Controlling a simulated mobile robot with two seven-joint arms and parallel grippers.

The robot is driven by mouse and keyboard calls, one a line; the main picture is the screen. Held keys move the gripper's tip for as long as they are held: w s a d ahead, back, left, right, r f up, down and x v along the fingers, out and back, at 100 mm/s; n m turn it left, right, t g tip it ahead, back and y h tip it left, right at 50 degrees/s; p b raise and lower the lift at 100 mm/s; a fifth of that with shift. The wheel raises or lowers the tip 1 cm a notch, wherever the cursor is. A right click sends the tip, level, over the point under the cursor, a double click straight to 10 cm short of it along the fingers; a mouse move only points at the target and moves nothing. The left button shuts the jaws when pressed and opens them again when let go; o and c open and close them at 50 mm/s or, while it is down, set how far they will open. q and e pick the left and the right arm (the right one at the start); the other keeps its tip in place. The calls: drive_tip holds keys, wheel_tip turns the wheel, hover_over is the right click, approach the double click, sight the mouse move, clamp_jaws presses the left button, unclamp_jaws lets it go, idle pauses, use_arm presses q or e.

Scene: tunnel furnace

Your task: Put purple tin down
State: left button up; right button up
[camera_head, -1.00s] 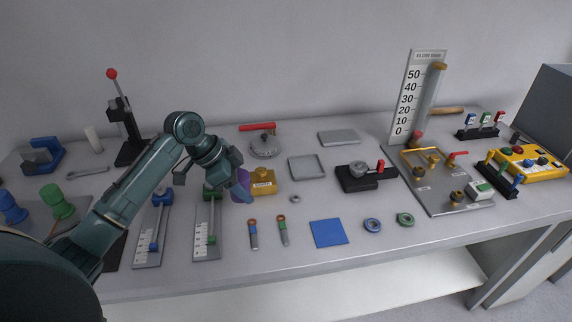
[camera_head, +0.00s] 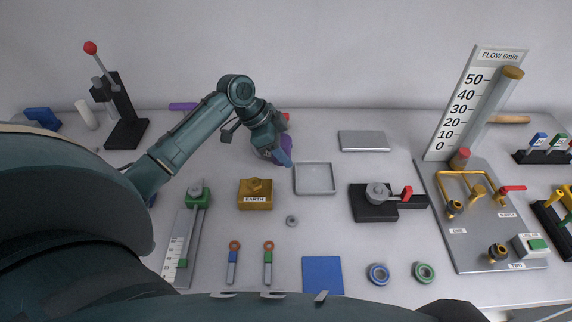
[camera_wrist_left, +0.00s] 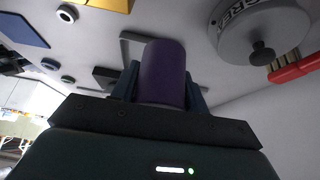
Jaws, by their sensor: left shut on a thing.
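My left gripper (camera_head: 278,156) is shut on the purple tin (camera_head: 286,143), just left of the shallow grey tray (camera_head: 315,192) in the head view. The gripper covers much of the tin there. In the left wrist view the purple tin (camera_wrist_left: 163,72) stands between the two fingers, and the tray's edge (camera_wrist_left: 132,42) shows behind it. I cannot tell whether the tin touches the bench. My right gripper is not in view.
A grey slab (camera_head: 363,141) lies beyond the tray. A black device with a red lever (camera_head: 378,206) stands right of it.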

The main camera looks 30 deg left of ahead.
sight(284, 174)
use_arm(q)
drive_tip(key=shift+w+f, duration=0.1)
drive_tip(key=shift+f, duration=2.65)
drive_tip(key=o, duration=1)
drive_tip(key=shift+f, duration=0.1)
drive_tip(key=shift+o, duration=0.2)
drive_tip(key=v, duration=1.2)
